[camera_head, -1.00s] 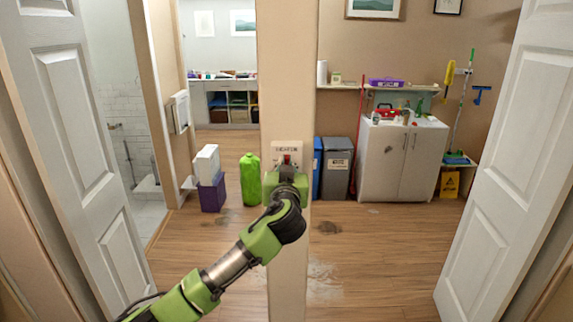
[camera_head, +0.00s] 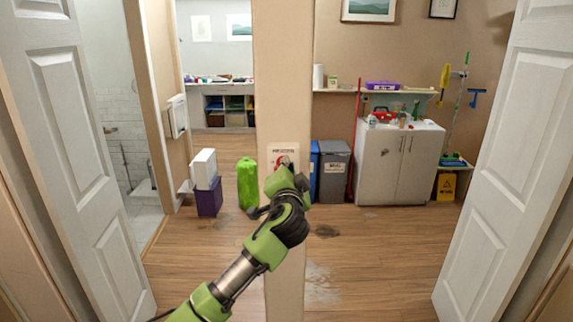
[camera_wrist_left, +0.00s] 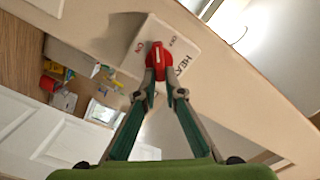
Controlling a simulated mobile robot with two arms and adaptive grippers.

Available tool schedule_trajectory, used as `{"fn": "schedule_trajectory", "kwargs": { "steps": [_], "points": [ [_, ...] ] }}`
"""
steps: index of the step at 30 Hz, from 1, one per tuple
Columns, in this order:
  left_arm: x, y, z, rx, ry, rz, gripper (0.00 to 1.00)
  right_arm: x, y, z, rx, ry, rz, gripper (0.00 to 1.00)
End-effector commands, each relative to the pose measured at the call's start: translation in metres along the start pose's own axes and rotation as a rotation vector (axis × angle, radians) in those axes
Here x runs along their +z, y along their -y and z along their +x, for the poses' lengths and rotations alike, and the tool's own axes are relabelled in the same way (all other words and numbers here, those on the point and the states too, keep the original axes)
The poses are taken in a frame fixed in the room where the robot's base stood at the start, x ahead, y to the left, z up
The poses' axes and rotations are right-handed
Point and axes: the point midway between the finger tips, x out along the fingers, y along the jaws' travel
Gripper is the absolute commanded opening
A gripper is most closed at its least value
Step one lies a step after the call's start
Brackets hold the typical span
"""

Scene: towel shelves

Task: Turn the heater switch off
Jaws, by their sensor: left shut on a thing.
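The heater switch is a white plate on the pillar (camera_head: 285,240), with a red knob (camera_head: 280,160) in its middle. In the left wrist view the white plate (camera_wrist_left: 182,38) carries lettering, and the red knob (camera_wrist_left: 158,55) stands out from it. My left gripper (camera_head: 284,172) is at the front of the switch and covers its lower part in the head view. In the wrist view its two fingers (camera_wrist_left: 160,82) are shut on the red knob. The fingertips hide the knob's near end. My right gripper is not in view.
White doors stand open at the left (camera_head: 85,150) and right (camera_head: 500,180). Grey (camera_head: 333,170) and blue bins and a white cabinet (camera_head: 398,165) are at right.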

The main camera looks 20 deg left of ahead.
Motion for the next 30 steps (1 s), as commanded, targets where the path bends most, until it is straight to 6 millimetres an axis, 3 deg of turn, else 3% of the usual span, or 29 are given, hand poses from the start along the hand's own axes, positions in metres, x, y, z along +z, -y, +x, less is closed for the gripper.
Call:
{"fn": "schedule_trajectory", "kwargs": {
  "steps": [15, 30],
  "points": [
    [0.003, -0.008, 0.0, 0.003, 0.003, 0.456, 0.0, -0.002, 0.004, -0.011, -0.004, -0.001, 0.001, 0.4],
    [0.004, -0.012, 0.0, 0.004, 0.002, 0.656, 0.0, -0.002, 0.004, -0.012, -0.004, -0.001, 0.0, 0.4]
  ]
}}
